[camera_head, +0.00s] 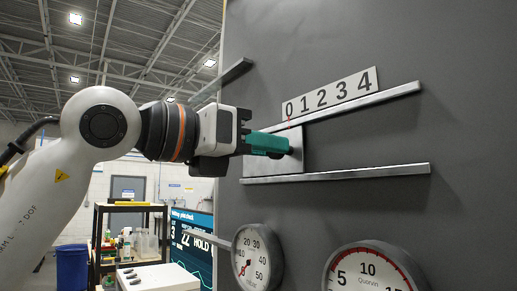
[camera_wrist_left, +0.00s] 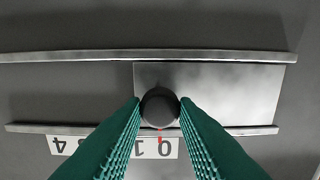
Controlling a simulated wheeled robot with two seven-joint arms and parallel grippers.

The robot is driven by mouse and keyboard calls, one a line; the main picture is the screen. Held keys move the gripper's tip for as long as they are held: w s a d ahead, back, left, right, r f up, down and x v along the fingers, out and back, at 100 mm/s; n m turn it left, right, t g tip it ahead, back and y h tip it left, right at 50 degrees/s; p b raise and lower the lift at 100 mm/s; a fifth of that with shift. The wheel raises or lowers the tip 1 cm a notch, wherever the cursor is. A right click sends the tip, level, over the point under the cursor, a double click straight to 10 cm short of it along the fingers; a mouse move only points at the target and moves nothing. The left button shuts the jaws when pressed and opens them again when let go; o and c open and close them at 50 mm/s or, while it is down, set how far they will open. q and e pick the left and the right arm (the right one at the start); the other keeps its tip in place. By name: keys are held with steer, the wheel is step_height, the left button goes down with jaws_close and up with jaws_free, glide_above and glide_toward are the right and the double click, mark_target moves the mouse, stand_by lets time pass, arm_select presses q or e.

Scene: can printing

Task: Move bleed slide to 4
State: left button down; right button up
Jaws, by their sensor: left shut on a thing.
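The bleed slide is a grey metal plate (camera_head: 293,162) between two rails on a dark panel. Its red pointer (camera_head: 289,122) is at 0 on the white scale (camera_head: 330,95), which runs from 0 to 4 rightward. My left gripper (camera_head: 280,146) has its green fingers shut on the slide's knob. In the left wrist view, the dark round knob (camera_wrist_left: 159,106) sits between the fingertips, and the plate (camera_wrist_left: 225,90) shows behind it. The scale appears upside down there, partly hidden by the fingers. My right gripper is not in view.
The upper rail (camera_head: 360,105) and lower rail (camera_head: 350,173) extend right of the plate, with clear track between them. Two round gauges, a smaller one (camera_head: 257,258) and a larger one (camera_head: 370,272), are mounted below. A dark shelf (camera_head: 128,207) stands at left in the background.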

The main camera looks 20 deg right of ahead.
arm_select(q)
steer(key=s+b, duration=0.1)
steer(key=s+d+b, duration=0.1)
steer(key=s, duration=0.1)
steer(key=s+b, duration=0.1)
steer(key=shift+s+d+f, duration=0.25)
steer(key=shift+f, duration=0.1)
steer(key=s+d+b, duration=0.1)
steer(key=s, duration=0.1)
steer(key=s+d+b, duration=0.1)
steer(key=s, duration=0.2)
steer(key=s+b, duration=0.1)
steer(key=s, duration=0.1)
steer(key=shift+s+d+r, duration=0.25)
steer(key=shift+d+r, duration=0.1)
steer(key=shift+d, duration=0.05)
steer(key=shift+w, duration=0.15)
steer(key=c, duration=1.4)
jaws_free()
steer(key=shift+c, duration=0.2)
steer(key=o, duration=0.3)
steer(key=shift+s, duration=0.25)
